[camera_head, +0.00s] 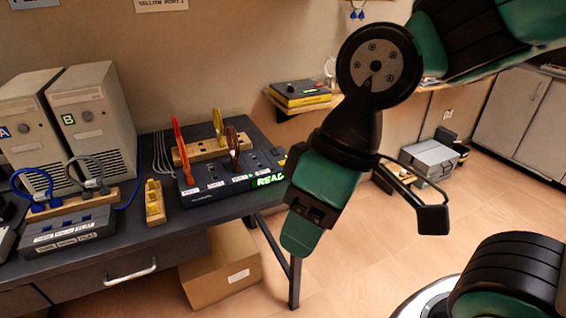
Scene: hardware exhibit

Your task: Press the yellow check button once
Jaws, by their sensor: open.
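A dark test box (232,183) stands on the dark workbench, with several labelled ports along its front and a lit green "READY" sign (270,180) at its right end. A red ring-shaped plug (178,145) and a brown one (233,147) stand upright at it. A small yellow patch (282,161) shows beside the sign, partly hidden by my arm; I cannot tell whether it is the check button. My gripper (303,232) is open and empty, in front of and to the right of the bench edge, apart from the box. Its fingertips are hard to make out.
A wooden rack (213,147) with a yellow ring plug stands behind the box. A wooden block (154,203), a grey socket box (66,233) and two computer towers (92,108) are at left. A yellow-black device (300,93) sits on the wall shelf.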

